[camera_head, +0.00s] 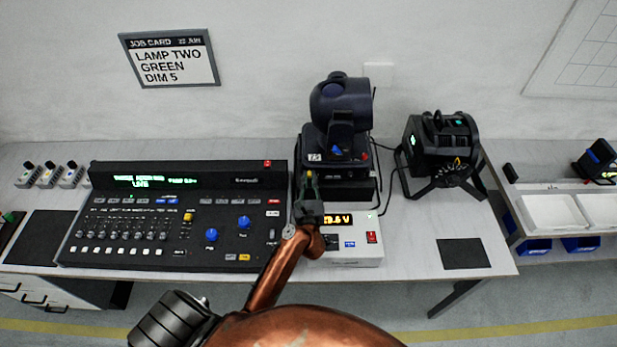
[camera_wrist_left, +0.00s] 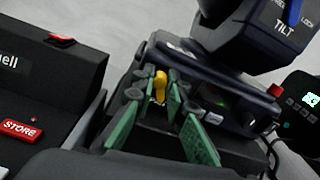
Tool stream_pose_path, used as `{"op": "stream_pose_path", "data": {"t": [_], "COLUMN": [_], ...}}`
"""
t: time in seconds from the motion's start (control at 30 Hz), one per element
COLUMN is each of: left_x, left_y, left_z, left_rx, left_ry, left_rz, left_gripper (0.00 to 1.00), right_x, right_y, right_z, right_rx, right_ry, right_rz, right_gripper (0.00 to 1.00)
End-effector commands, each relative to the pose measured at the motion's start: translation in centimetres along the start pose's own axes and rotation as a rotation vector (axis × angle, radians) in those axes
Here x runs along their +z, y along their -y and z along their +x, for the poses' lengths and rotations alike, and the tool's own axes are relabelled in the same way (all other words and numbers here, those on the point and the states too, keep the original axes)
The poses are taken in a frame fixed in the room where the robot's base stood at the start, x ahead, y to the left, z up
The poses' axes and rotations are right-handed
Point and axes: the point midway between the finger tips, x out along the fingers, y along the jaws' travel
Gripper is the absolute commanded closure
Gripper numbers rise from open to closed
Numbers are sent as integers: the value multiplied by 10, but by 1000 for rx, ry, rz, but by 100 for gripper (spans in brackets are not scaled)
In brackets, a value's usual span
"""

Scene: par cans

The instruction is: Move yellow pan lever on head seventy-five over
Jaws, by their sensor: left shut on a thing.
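The dark moving head (camera_head: 340,105) stands on its base, which bears a small white number tag (camera_head: 315,157), at the back of the table. The yellow pan lever (camera_wrist_left: 160,86) shows at the front of that base in the left wrist view, upright between my green-padded fingertips. My left gripper (camera_head: 310,182) reaches up to the front left of the base and is shut on the yellow pan lever. In the head view the gripper mostly hides the lever. A blue lever (camera_wrist_left: 295,12) sits by the TILT label on the head above. My right gripper is not in view.
A lighting console (camera_head: 180,250) lies left of the gripper, its red STORE button (camera_wrist_left: 20,130) close by. A power unit (camera_head: 350,250) sits below the head. A black par can (camera_head: 440,140) stands on the right, with cables between. A job card (camera_head: 170,60) hangs on the wall.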

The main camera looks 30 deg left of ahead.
Motion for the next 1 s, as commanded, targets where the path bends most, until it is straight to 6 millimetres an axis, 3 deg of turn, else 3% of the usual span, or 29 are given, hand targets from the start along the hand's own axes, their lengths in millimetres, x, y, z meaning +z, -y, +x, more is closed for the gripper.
{"op": "stream_pose_path", "data": {"t": [0.6,1.0], "left_x": [4,-1], "left_y": [16,26], "left_z": [0,0], "left_rx": [3,2], "left_ry": [-5,-3], "left_rz": [526,842], "left_gripper": [100,100], "right_x": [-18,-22], "right_y": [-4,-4], "right_z": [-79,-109], "right_rx": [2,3], "right_ry": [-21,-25], "right_rz": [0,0], "right_gripper": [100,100]}}
